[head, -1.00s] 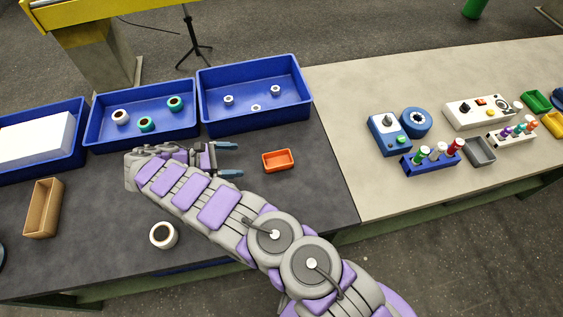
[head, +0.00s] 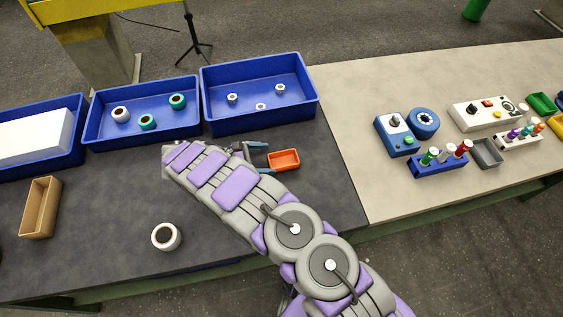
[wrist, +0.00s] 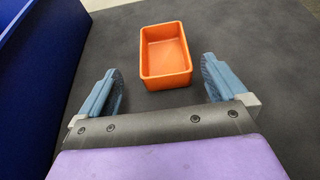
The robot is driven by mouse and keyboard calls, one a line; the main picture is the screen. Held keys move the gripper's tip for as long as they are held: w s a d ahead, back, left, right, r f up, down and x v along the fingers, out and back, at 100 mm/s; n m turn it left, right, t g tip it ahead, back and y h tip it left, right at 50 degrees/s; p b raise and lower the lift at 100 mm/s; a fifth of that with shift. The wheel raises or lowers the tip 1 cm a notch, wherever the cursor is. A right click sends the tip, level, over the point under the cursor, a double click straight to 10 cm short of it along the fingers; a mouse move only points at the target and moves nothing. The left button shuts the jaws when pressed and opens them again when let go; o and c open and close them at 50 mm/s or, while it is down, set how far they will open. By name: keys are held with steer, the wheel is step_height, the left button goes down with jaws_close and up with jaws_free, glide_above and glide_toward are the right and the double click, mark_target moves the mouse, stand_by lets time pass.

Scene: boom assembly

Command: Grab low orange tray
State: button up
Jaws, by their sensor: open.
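The low orange tray (head: 284,152) is a small, empty, open-topped box on the dark part of the table. My gripper (head: 263,157) is just left of it in the head view, partly hidden behind my arm. In the wrist view the tray (wrist: 165,51) is upright, beyond the fingertips and roughly centred between them. My gripper (wrist: 160,82) is open and empty, its two blue-grey fingers spread wider than the tray. I see no contact between fingers and tray.
A blue bin (head: 260,128) with small white parts stands behind the tray; its wall (wrist: 38,80) rises left in the wrist view. A white and black ring (head: 166,237) and a tan box (head: 40,208) lie at left. The dark table right of the tray is clear.

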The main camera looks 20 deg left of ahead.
mark_target(280, 164)
steer(key=shift+f, duration=0.1)
steer(key=x, duration=0.2)
steer(key=b+x, duration=0.1)
steer(key=x, duration=0.1)
steer(key=r+x, duration=0.1)
steer(key=x, duration=0.1)
steer(key=shift+s+d, duration=0.3)
steer(key=shift+d, duration=0.1)
steer(key=shift+w+d+f, duration=0.15)
steer(key=shift+f, duration=0.05)
steer(key=shift+a+f, duration=0.1)
steer(key=shift+a, duration=0.55)
steer(key=shift+c, duration=1)
steer(key=shift+d, duration=0.6)
steer(key=c, duration=0.6)
steer(key=shift+a, duration=0.15)
steer(key=shift+c, duration=1.4)
steer(key=shift+a, duration=0.25)
